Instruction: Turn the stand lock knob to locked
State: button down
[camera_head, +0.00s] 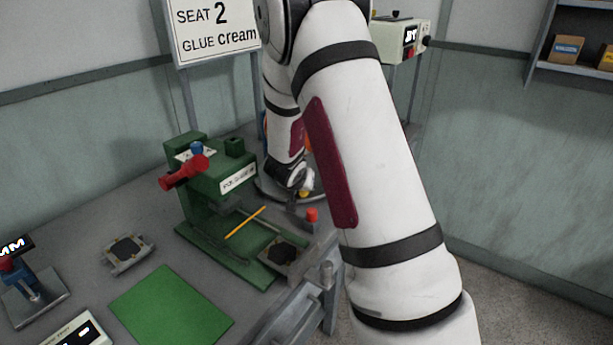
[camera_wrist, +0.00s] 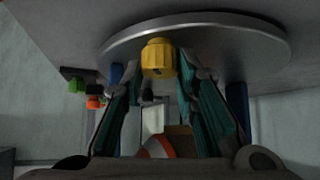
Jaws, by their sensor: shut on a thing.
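A yellow ribbed knob (camera_wrist: 158,56) sits at the rim of a round grey metal disc (camera_wrist: 245,38) in the wrist view. My gripper (camera_wrist: 160,72) has its two teal-padded fingers on either side of this knob and is shut on it. My arm hides most of the stand. Any lock marking on the knob cannot be read.
A green press (camera_head: 205,185) with a red handle stands left of my gripper, with a yellow stick (camera_head: 246,222) across its base. A green mat (camera_head: 170,308) lies at the front.

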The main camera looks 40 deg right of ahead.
jog(key=shift+f+m+g+h+p, duration=0.1)
jog(key=shift+m+g+h+p, duration=0.35)
jog(key=shift+p, duration=0.8)
jog(key=c, duration=1.2)
grip_release()
jog(key=shift+c, duration=0.2)
jog(key=v, duration=1.2)
jog(key=shift+s+d, duration=0.15)
